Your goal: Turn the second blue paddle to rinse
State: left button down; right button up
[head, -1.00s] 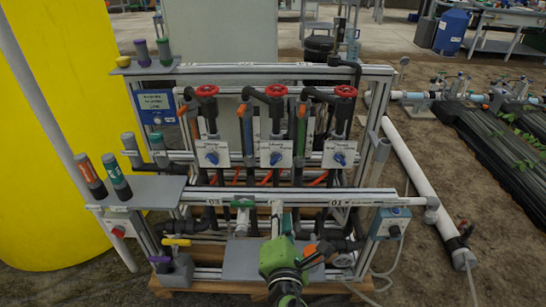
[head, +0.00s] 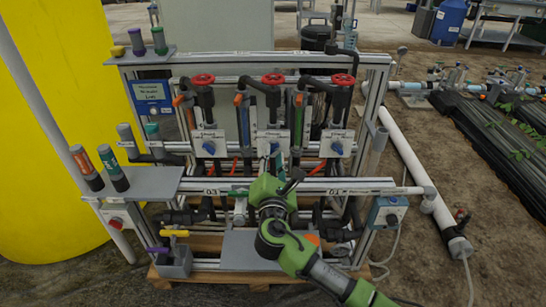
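Three white label plates, each with a blue paddle, sit in a row on the skid. The left paddle (head: 209,147) and the right paddle (head: 337,148) show clearly. The second, middle paddle (head: 274,148) sits on its plate (head: 271,138), just above my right gripper in the picture. My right gripper (head: 281,174) is in front of and below that plate, at the end of a green arm. Its dark fingers are small and partly hidden by its own body, so its opening and any contact are unclear. My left gripper is not in view.
Red handwheels (head: 273,80) stand above the plates. A metal rail (head: 345,190) crosses in front, below them. A grey shelf (head: 150,181) with two capped tubes is at left. A blue-grey box (head: 388,211) is at right.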

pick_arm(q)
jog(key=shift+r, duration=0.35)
pick_arm(e)
jog(key=shift+w, duration=0.5)
grip_shut()
jog(key=shift+m, duration=0.5)
jog(key=shift+c, duration=0.3)
grip_release()
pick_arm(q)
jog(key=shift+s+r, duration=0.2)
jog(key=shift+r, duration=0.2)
pick_arm(e)
jog(key=shift+o, duration=0.3)
